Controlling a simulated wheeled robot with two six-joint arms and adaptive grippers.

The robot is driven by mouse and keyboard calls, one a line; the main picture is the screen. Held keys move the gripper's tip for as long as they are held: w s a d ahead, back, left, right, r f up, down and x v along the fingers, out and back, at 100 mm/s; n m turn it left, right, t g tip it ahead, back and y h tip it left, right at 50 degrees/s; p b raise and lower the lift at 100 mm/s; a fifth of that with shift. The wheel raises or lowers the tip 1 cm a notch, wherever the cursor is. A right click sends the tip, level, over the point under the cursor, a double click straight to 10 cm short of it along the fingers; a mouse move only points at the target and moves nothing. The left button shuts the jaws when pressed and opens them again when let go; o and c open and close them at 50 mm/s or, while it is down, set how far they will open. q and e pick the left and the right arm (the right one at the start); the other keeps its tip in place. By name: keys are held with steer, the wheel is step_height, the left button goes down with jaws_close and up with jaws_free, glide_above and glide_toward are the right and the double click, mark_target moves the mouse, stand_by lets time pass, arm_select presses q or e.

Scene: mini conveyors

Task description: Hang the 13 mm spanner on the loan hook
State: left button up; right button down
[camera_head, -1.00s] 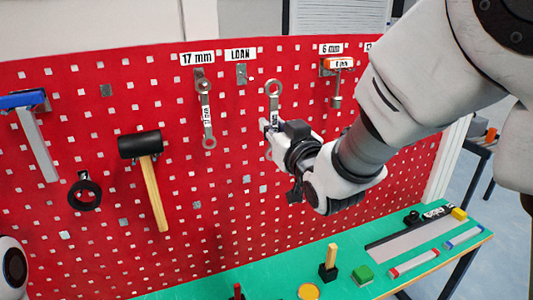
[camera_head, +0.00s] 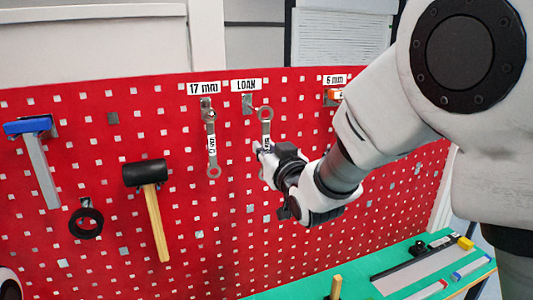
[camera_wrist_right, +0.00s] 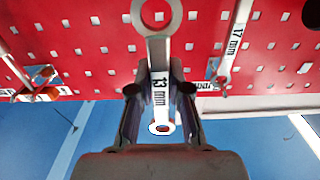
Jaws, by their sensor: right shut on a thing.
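The 13 mm spanner (camera_head: 266,131) is held upright in front of the red pegboard, its upper ring just right of the loan hook and slightly below its top. My right gripper (camera_head: 262,149) is shut on its shaft. In the right wrist view the spanner (camera_wrist_right: 160,88) shows its "13 mm" label between the two fingers (camera_wrist_right: 160,95), with a ring at each end. The loan hook (camera_head: 248,104) is a small metal plate under the "LOAN" label (camera_head: 246,85); nothing hangs on it. The ring and hook appear apart. My left gripper is out of view.
A 17 mm spanner (camera_head: 212,146) hangs just left of the loan hook; it also shows in the wrist view (camera_wrist_right: 233,42). A mallet (camera_head: 146,175), black ring (camera_head: 85,221) and blue-topped tool (camera_head: 38,160) hang farther left. A green bench (camera_head: 315,289) stands below.

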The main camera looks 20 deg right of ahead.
steer(key=shift+w+a, duration=0.15)
steer(key=shift+w, duration=3.75)
steer(key=shift+w+f, duration=0.2)
steer(key=shift+f, duration=0.35)
steer(key=shift+s, duration=0.1)
steer(key=c, duration=1)
jaws_free()
steer(key=shift+c, duration=0.2)
steer(key=shift+s, duration=0.15)
